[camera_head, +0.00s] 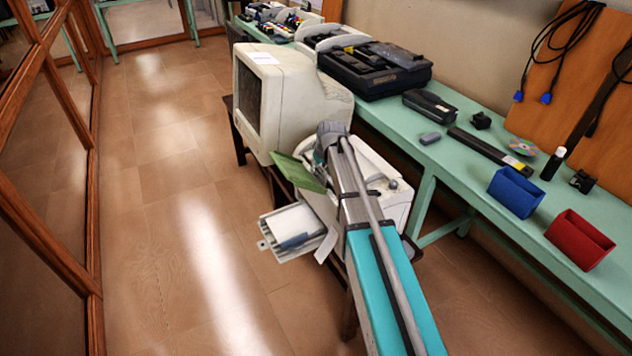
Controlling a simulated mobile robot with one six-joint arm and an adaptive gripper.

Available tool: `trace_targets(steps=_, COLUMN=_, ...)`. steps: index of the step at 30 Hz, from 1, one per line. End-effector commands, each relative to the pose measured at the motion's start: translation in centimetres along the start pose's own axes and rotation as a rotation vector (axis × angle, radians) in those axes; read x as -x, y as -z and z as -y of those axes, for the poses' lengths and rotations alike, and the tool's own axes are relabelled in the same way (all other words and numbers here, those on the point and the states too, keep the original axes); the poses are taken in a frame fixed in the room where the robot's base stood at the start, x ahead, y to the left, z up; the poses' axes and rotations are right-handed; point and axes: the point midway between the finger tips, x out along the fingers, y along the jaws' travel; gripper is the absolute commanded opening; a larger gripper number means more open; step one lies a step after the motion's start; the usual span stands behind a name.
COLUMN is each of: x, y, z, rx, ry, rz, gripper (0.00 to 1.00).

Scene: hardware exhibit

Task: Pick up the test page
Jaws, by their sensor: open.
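A white sheet, which looks like the test page (293,222), lies on the pulled-out tray (272,243) of a cream printer (392,206). The printer stands low beside the bench, in front of the old monitor. A small grey-blue item (296,241) rests near the sheet's front edge. My arm reaches up from the bottom right across the printer and hides much of it. The arm's visible end is above the printer, beside the monitor. I cannot make out my gripper or its fingers there, and nothing held shows.
The cream monitor (290,95) stands close behind the printer. A green flat piece (299,173) tilts out above the tray. The teal bench (452,165) holds a black printer (375,68), a blue holder (514,192) and a red holder (579,240). Floor (160,230) to the left is clear.

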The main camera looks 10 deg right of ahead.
Motion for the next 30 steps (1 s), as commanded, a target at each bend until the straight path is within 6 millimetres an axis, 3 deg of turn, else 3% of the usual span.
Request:
trace_targets(steps=18, x=-0.28, y=-0.13, z=-0.04, rx=-0.001, ry=0.000, rz=0.000, gripper=0.46)
trace_targets(steps=26, x=-0.28, y=-0.14, z=-0.06, rx=-0.001, ry=0.000, rz=0.000, gripper=0.00)
trace_targets(steps=30, x=-0.28, y=-0.14, z=-0.07, rx=-0.001, ry=0.000, rz=0.000, gripper=0.00)
